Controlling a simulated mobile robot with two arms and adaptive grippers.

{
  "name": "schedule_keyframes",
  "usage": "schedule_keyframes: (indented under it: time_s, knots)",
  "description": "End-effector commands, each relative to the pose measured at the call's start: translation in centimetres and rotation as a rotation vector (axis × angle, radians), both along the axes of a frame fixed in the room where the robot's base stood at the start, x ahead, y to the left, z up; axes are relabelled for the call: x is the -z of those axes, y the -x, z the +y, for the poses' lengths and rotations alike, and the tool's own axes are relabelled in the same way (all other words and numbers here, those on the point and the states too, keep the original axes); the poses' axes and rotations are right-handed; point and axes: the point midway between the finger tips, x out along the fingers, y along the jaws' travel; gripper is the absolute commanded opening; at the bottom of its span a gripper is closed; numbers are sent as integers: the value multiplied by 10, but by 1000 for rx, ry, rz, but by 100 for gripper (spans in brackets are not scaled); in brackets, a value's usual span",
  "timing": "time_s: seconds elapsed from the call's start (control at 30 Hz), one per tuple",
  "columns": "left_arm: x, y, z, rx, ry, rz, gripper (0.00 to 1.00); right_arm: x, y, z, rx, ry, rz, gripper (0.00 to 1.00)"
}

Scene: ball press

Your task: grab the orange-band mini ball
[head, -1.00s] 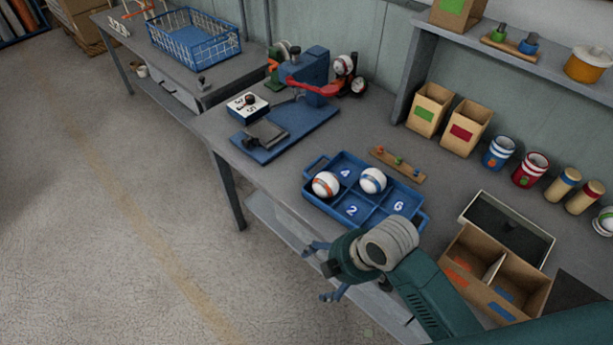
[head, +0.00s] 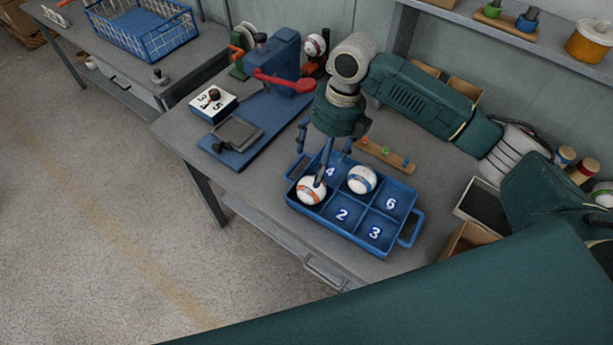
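The orange-band mini ball (head: 308,194) is white with an orange stripe. It sits in the front left compartment of the blue tray (head: 409,240). A blue-band ball (head: 362,180) sits to its right, in the compartment between those marked 4 and 6. My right gripper (head: 322,163) points down above the left part of the tray, its fingers spread and nothing between them. One fingertip overlaps the upper right of the orange-band ball in the picture; I cannot tell whether it touches. My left gripper is not in view.
A blue press (head: 274,68) with a red lever stands behind and left of the tray. A strip with coloured pegs (head: 385,155) lies behind the tray. A cardboard box (head: 465,240) is to the right. The shelf (head: 470,20) hangs over the back.

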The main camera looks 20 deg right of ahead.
Motion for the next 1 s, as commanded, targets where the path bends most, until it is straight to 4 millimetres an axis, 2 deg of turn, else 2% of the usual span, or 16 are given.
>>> schedule_keyframes:
  time_s: [0.13,0.33,0.47,0.57,0.7,0.8,1.0]
  knots:
    - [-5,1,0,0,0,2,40,9,0,-1,-31,1,4,82]
    - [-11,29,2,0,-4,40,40,40,0,6,-30,0,2,82]
    - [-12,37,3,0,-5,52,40,50,0,8,-29,1,-1,82]
    - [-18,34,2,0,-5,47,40,57,0,10,-30,1,2,82]
    - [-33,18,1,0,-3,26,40,76,-2,14,-29,0,4,82]
    - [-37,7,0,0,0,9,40,91,-2,16,-29,1,0,82]
    - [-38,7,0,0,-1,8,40,103,-3,17,-30,1,-3,82]
